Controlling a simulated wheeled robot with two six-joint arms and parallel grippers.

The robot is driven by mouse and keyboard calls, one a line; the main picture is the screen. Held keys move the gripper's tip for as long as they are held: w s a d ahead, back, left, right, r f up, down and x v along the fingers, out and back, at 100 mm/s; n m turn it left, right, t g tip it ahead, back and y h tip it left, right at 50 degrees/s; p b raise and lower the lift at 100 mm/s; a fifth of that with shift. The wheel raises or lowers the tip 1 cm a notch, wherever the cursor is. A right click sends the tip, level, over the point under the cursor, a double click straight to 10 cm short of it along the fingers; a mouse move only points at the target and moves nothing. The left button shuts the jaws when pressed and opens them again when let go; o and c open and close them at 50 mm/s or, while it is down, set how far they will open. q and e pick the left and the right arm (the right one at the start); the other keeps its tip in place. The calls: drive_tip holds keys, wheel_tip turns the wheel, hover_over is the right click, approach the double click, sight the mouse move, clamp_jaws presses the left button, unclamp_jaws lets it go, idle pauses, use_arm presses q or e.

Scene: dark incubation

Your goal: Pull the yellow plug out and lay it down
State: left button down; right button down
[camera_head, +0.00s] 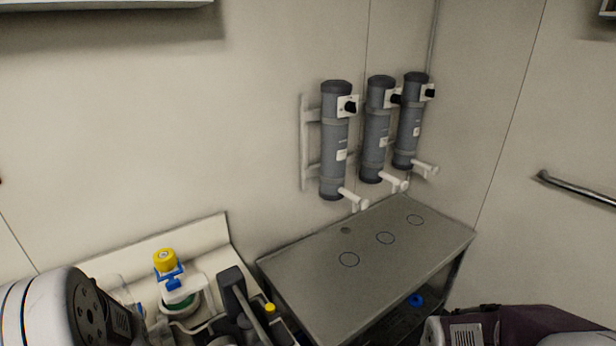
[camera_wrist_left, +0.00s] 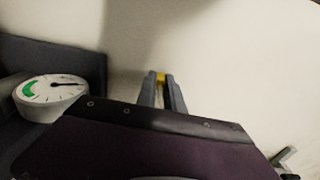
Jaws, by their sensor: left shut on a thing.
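The yellow plug (camera_wrist_left: 160,77) shows as a small yellow patch between the fingertips of my left gripper (camera_wrist_left: 160,88) in the left wrist view. The gripper is shut on it, and the fingers hide most of it. In the head view a small yellow top (camera_head: 270,308) shows low beside dark grey parts, probably the same plug. Whether the plug still sits in a socket cannot be told. My right gripper is out of view; only part of my right arm shows at the lower right.
A larger yellow cap (camera_head: 165,260) with a blue clip stands at the lower left. A gauge (camera_wrist_left: 50,90) with a green arc is left of the fingers in the wrist view. A grey metal table (camera_head: 320,290) has a clear, ring-marked top. Several grey cylinders (camera_head: 335,145) hang above it.

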use_arm(q)
drive_tip(key=c, duration=1.4)
unclamp_jaws()
drive_tip(key=shift+o, duration=0.2)
wheel_tip(320, 180, up, 9)
drive_tip(key=shift+r+p, duration=0.1)
drive_tip(key=shift+p, duration=1.1)
